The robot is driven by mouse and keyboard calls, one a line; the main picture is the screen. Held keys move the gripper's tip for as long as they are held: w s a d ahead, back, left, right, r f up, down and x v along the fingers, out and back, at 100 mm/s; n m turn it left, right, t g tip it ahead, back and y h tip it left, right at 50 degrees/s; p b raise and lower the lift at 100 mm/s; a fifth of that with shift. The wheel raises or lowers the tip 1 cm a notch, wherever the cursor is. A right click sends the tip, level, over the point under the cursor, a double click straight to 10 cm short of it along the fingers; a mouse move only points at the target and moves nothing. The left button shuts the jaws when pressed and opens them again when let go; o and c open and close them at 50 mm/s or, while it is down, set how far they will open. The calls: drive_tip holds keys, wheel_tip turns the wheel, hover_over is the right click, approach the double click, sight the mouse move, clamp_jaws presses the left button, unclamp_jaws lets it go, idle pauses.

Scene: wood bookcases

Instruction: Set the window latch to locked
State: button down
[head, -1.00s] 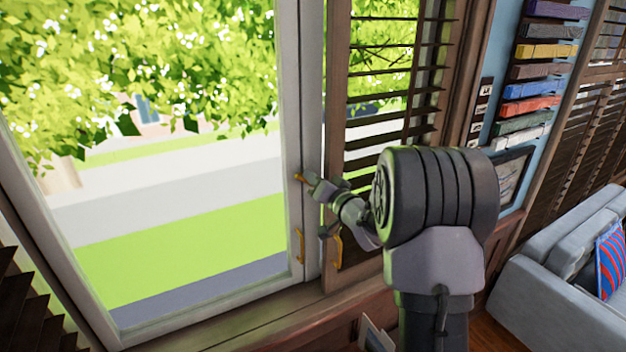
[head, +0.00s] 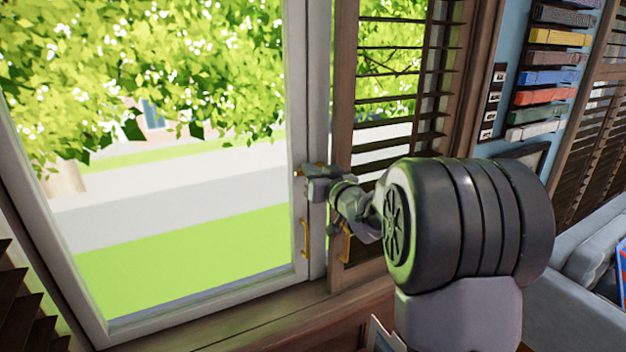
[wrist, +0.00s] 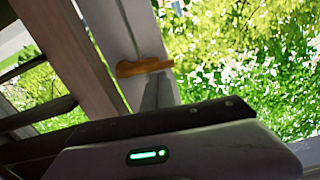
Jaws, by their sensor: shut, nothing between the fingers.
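The window latch is a small brass lever (head: 297,173) on the right stile of the white window frame, mostly hidden behind my gripper in the head view. In the wrist view the brass lever (wrist: 145,66) lies roughly crosswise on the pale frame. My gripper (head: 309,171) is shut and empty, right at the latch. In the wrist view a grey finger (wrist: 158,93) is just below the lever; I cannot tell whether they touch. A second brass handle (head: 305,238) sits lower on the same stile.
An open wooden louvred shutter (head: 342,130) with a brass pull (head: 346,243) stands just right of the window, close to my wrist. The sill (head: 250,325) runs below. A grey sofa (head: 585,250) is at the right.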

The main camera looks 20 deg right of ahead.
drive_tip(key=shift+a+f+b, duration=0.1)
drive_tip(key=shift+f+b, duration=0.25)
drive_tip(key=shift+b, duration=0.15)
idle(0.4)
